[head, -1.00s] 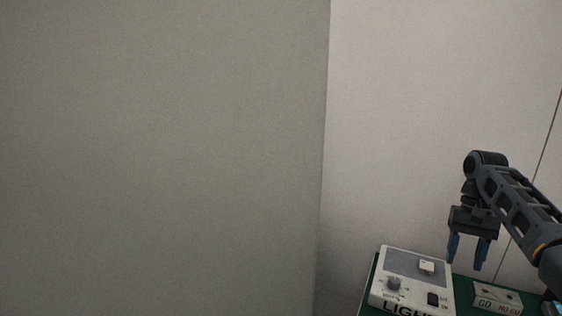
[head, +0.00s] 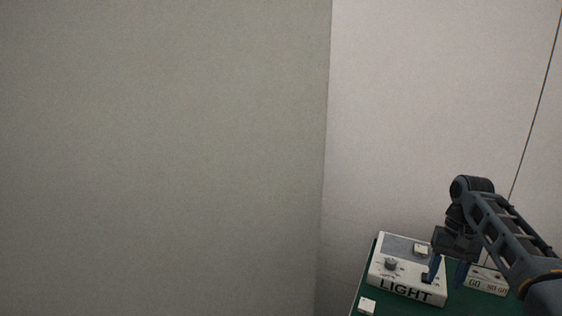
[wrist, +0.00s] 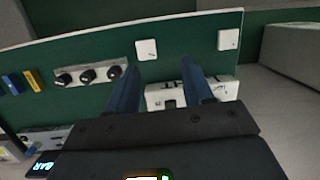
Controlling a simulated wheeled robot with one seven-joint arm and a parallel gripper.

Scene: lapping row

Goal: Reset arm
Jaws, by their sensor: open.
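My gripper (head: 449,271) is at the lower right of the head view, at the end of my dark grey arm. Its two blue fingers point down, apart and with nothing between them. In the wrist view my gripper (wrist: 160,75) also shows its blue fingers spread over the green bench top. In the head view the fingers overlap the right side of the white box marked LIGHT (head: 405,291). I cannot tell their exact height above the bench.
The green bench top (head: 460,306) holds a GO / NO GO box (head: 487,281) and a small white block (head: 367,306). The wrist view shows a white unit with several black knobs (wrist: 88,76). A plain wall rises behind.

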